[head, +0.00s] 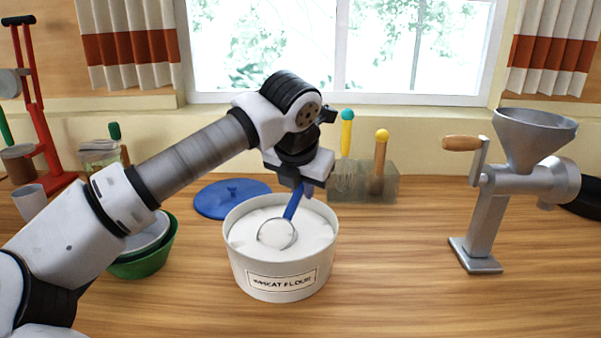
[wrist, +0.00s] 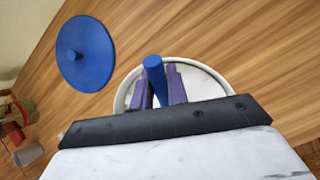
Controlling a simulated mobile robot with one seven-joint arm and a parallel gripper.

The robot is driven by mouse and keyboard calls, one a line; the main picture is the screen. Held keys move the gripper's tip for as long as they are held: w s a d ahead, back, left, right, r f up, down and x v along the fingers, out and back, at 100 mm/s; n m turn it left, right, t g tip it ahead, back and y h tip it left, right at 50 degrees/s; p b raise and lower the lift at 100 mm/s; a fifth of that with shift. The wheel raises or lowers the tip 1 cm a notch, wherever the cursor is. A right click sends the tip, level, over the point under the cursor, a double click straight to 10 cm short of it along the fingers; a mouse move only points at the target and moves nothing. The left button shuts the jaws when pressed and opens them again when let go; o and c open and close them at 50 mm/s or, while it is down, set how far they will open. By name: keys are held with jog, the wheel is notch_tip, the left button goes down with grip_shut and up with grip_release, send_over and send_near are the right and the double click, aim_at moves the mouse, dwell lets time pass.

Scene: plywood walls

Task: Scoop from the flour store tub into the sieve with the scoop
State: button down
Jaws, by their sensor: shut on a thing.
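A white tub (head: 283,278) labelled wheat flour stands open on the counter, holding white flour (head: 262,218). My gripper (head: 303,189) is above the tub, shut on the blue handle of the scoop (head: 292,204). The scoop's round head rests at the flour surface, tilted; how deep it sits is hard to tell. In the wrist view the purple fingers (wrist: 159,90) flank the blue handle (wrist: 154,72), and the tub rim (wrist: 215,75) shows behind. A green bowl (head: 146,264) at the left, partly behind my arm, has a grey-white round vessel in it, perhaps the sieve.
A blue lid (head: 228,200) lies behind the tub. A grey block (head: 366,184) with a whisk and a brush stands behind right. A metal grinder (head: 487,215) stands at the right, and a red stand (head: 42,125) far left. The counter between tub and grinder is clear.

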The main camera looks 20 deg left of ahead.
jog(key=shift+w+g+p, duration=0.1)
jog(key=shift+g+p, duration=0.2)
jog(key=shift+p, duration=0.25)
jog(key=g+p, duration=0.1)
jog(key=p, duration=0.2)
jog(key=w+g+y+p, duration=0.1)
jog(key=g+p, duration=0.1)
jog(key=p, duration=0.1)
jog(key=shift+w+d+f+g, duration=0.15)
jog(key=shift+d+f+g, duration=0.05)
jog(key=shift+g, duration=0.1)
jog(key=shift+m+g, duration=0.3)
jog(key=shift+g, duration=0.4)
jog(key=shift+w+r+p, duration=0.15)
jog(key=shift+r+p, duration=1)
jog(key=shift+p, duration=0.1)
jog(key=shift+w+r+p, duration=0.15)
jog(key=shift+r+p, duration=0.95)
jog(key=shift+p, duration=0.15)
